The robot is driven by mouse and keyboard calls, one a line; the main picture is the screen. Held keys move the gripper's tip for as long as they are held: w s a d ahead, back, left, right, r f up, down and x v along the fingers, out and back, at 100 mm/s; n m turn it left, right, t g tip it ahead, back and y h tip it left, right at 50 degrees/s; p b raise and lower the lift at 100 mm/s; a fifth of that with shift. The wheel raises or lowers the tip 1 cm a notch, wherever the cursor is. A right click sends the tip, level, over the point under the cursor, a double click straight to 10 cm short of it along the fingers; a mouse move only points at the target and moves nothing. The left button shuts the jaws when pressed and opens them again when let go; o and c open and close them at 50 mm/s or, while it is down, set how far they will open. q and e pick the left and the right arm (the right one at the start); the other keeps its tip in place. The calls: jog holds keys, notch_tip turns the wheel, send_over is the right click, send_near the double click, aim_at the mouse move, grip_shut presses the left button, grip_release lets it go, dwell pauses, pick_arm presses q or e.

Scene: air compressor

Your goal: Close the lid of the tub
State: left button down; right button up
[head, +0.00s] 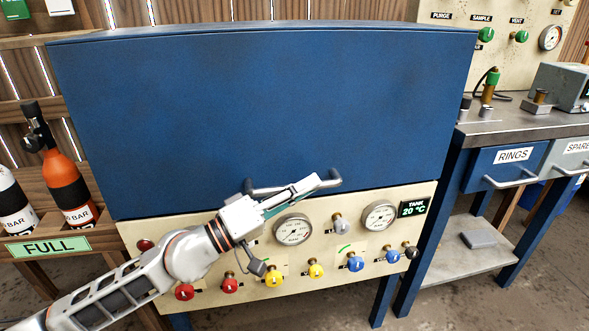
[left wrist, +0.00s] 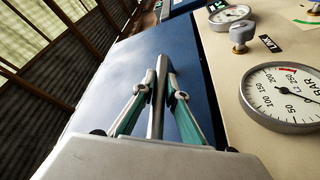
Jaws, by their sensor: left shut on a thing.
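The tub's blue lid (head: 260,100) fills the middle of the head view as a broad slab, its lower edge along the top of the cream control panel. A grey bar handle (head: 268,189) sits near that edge. My left gripper (head: 314,184) is shut on the handle, near its right part. In the left wrist view, the two fingers (left wrist: 161,92) close on the grey bar, with the blue lid (left wrist: 110,75) behind them. The tub's inside is hidden. I cannot tell whether the lid is fully seated. My right gripper is not in view.
Cylinders (head: 68,180) stand in a rack at left. A bench with a RINGS drawer (head: 505,165) stands at right.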

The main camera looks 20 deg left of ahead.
pick_arm(q)
jog(key=shift+w+a+f, duration=0.1)
jog(key=shift+f, duration=0.65)
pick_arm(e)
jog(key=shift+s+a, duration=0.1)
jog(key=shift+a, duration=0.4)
pick_arm(q)
jog(key=shift+f, duration=0.15)
jog(key=c, duration=2.1)
grip_release()
jog(key=shift+o, duration=0.3)
jog(key=shift+w+f, duration=0.1)
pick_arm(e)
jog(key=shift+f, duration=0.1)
pick_arm(q)
jog(key=shift+r, duration=0.2)
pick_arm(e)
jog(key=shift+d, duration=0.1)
pick_arm(q)
jog(key=v, duration=1.2)
